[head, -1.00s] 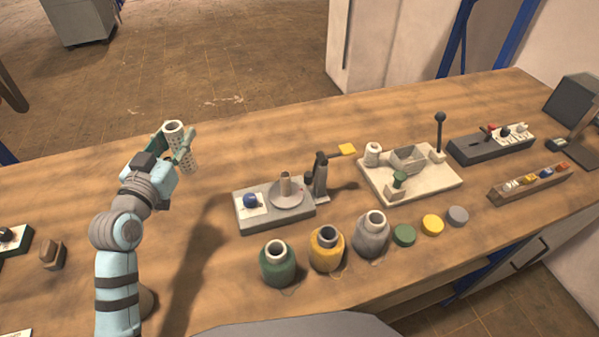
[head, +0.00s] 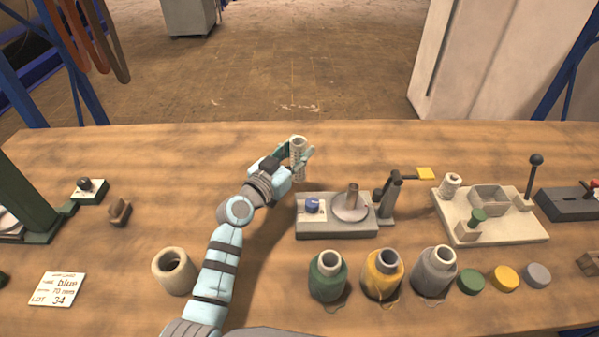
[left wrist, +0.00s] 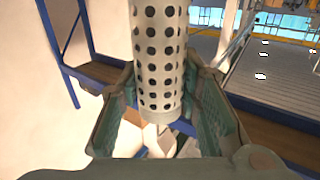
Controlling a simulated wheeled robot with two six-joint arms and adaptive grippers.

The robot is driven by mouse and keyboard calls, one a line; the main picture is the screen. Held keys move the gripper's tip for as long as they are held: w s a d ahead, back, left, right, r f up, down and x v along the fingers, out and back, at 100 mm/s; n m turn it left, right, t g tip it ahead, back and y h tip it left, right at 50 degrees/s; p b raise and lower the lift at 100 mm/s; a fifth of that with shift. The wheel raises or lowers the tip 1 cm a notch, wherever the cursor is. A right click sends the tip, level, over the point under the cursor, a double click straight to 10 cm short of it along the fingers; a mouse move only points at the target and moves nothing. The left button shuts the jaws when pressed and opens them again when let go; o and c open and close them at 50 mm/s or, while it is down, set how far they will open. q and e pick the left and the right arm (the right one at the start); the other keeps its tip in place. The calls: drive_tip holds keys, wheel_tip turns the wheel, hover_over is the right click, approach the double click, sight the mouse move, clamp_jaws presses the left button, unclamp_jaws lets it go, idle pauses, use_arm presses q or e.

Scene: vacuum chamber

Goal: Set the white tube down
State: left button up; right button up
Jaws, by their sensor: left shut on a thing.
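The white tube (head: 299,153), pale and pierced with rows of round holes, stands roughly upright in my left gripper (head: 300,163). The gripper is shut on it, behind and left of the grey device with a round plate (head: 337,229). I cannot tell whether the tube's lower end touches the table; the fingers partly hide it. In the left wrist view the tube (left wrist: 158,55) sits between the two green fingers (left wrist: 165,115). My right gripper is not in view.
The wooden table (head: 130,160) has free room around the left gripper. Green (head: 327,279), yellow (head: 382,276) and grey (head: 434,273) jars stand in front. A hollow beige cylinder (head: 174,272) and a label card (head: 58,289) are at left. A cream board (head: 500,232) is at right.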

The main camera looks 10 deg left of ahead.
use_arm(q)
wheel_tip(320, 180, down, 4)
drive_tip(key=shift+f+b, duration=0.25)
drive_tip(key=shift+b, duration=0.8)
drive_tip(key=shift+r, duration=0.15)
drive_tip(key=shift+f, duration=0.2)
drive_tip(key=o, duration=1)
drive_tip(key=shift+r, duration=0.1)
